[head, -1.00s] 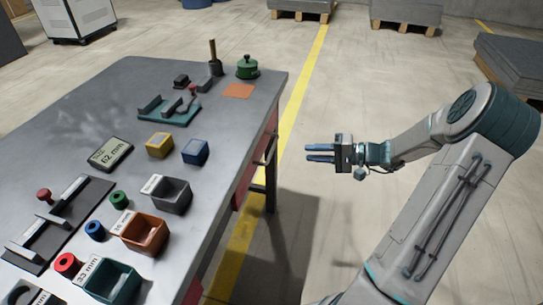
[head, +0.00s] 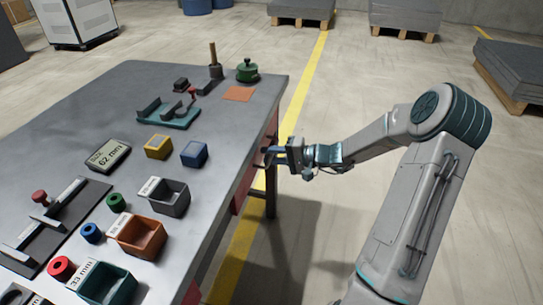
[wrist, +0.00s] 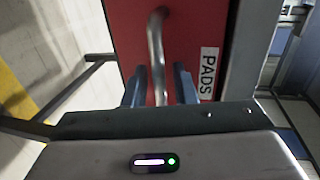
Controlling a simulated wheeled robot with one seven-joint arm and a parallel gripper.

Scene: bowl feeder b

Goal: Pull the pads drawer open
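The pads drawer (wrist: 188,35) has a red front with a white PADS label (wrist: 208,72) in the wrist view. Its bar handle (wrist: 155,45) is grey metal and curves out toward me. My gripper (wrist: 158,80) is open, with one blue-grey finger on each side of the handle and gaps showing on both sides. In the head view my gripper (head: 268,153) is at the right side of the workbench, below its top. The handle is hard to make out there. The drawer appears flush with the bench.
The grey workbench top (head: 245,115) holds several bins, a yellow block (head: 158,146), a blue block (head: 194,153) and a size display (head: 108,155). A bench leg (head: 271,190) stands below my gripper.

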